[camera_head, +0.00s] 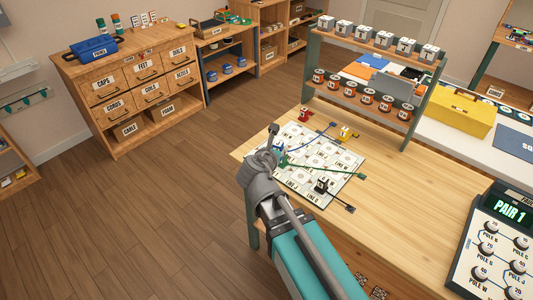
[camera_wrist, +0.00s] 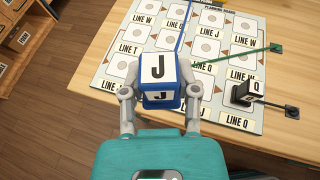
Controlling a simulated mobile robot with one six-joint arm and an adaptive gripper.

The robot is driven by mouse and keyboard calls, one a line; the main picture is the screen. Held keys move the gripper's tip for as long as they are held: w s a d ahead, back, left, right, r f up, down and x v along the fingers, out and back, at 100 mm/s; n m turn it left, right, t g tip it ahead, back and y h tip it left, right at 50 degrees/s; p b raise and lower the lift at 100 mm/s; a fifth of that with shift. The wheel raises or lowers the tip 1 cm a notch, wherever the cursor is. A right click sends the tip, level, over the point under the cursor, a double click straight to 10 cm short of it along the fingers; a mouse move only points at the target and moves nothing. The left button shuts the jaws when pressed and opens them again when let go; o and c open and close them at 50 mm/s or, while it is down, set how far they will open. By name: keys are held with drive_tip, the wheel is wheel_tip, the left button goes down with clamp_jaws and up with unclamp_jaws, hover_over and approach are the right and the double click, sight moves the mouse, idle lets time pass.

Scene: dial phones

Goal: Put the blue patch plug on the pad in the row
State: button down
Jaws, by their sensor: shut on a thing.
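The blue patch plug (camera_wrist: 160,83), a cube with white faces marked J, is between the fingers of my gripper (camera_wrist: 160,103) in the wrist view. My gripper is shut on it, over the near left part of the planning board (camera_wrist: 102,88). A blue cable rises from the plug. In the head view my gripper (camera_head: 272,158) is at the board's left edge and partly hides the blue plug (camera_head: 280,146). The board (camera_head: 338,192) carries rows of round pads with labels such as LINE W, LINE J, LINE T and LINE Q. The pad under the plug is hidden.
A black plug marked Q (camera_wrist: 244,92) stands on the board to the right. A red plug (camera_head: 304,114) and a yellow plug (camera_head: 345,132) stand farther back. A shelf rack (camera_head: 368,92) stands behind.

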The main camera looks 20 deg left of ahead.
drive_tip(key=shift+w+r, duration=0.1)
drive_tip(key=shift+a+r+m+h+p, duration=0.1)
drive_tip(key=shift+a+m+h+p, duration=0.1)
drive_tip(key=shift+m+h, duration=0.35)
drive_tip(key=shift+a+r+m+h+p, duration=0.1)
drive_tip(key=shift+m+h+p, duration=0.05)
drive_tip(key=shift+m+h, duration=0.35)
drive_tip(key=shift+s+r+m+g+h, duration=0.3)
drive_tip(key=shift+s+m+g+h, duration=0.1)
drive_tip(key=shift+m+h, duration=0.45)
drive_tip(key=shift+w, duration=0.1)
drive_tip(key=w+a+f+b, duration=0.2)
drive_tip(key=w+f+b, duration=0.1)
drive_tip(key=w+a+f+b, duration=0.2)
drive_tip(key=w+a+f, duration=0.1)
drive_tip(key=w, duration=0.1)
drive_tip(key=w+a+f+b, duration=0.2)
drive_tip(key=w+f+b, duration=0.1)
drive_tip(key=w, duration=0.1)
drive_tip(key=shift+a+b, duration=0.15)
drive_tip(key=shift+b, duration=0.2)
drive_tip(key=shift+f, duration=0.1)
